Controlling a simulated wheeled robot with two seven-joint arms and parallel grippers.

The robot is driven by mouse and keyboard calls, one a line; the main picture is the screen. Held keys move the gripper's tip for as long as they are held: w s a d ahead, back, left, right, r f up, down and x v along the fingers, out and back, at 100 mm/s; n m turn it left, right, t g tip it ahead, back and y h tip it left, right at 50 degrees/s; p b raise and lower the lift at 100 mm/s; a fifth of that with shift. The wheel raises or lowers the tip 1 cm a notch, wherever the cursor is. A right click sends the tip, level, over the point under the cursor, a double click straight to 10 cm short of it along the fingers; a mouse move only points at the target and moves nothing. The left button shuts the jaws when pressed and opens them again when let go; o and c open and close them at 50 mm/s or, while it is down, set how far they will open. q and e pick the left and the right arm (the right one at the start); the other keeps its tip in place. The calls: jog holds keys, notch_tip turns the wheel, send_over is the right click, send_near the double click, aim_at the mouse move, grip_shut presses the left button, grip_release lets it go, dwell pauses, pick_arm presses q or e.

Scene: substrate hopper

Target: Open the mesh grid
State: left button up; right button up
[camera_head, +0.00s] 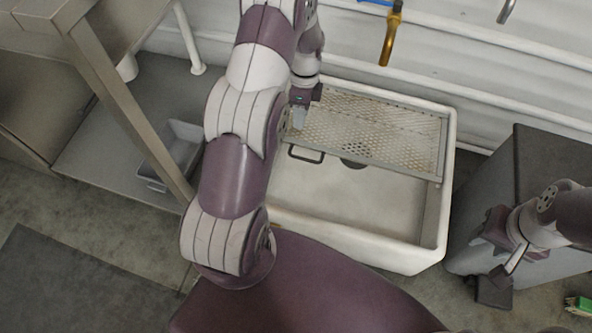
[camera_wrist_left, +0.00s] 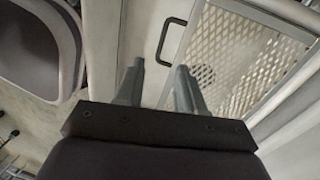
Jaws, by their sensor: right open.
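The mesh grid (camera_head: 375,128) is a perforated metal panel in a frame, lying over the back part of a white basin (camera_head: 440,215). It also shows in the left wrist view (camera_wrist_left: 235,62). A dark bar handle (camera_head: 306,154) projects from its front edge near the left end; the left wrist view shows this handle (camera_wrist_left: 171,42) just beyond my fingertips. My left gripper (camera_head: 299,118) is above the grid's left end, and in the left wrist view its fingers (camera_wrist_left: 158,75) are apart with nothing between them. My right gripper (camera_head: 498,282) is open and empty, right of the basin.
The front part of the basin is uncovered. A dark grey box (camera_head: 550,170) stands right of the basin. A metal frame (camera_head: 125,105) and a grey tray (camera_head: 180,150) are at the left. A brass tap (camera_head: 390,40) hangs above the basin's back.

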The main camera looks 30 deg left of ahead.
pick_arm(q)
jog(key=b, duration=0.1)
send_near(296, 156)
jog(key=shift+m, duration=0.5)
jog(key=f+b, duration=0.2)
jog(key=s+f+b, duration=0.1)
jog(key=f+b, duration=0.4)
jog(key=shift+s+f, duration=0.2)
jog(key=shift+f, duration=0.15)
pick_arm(e)
notch_tip(296, 156, down, 10)
jog(key=shift+r, duration=0.1)
pick_arm(q)
jog(key=shift+r, duration=0.1)
grip_shut()
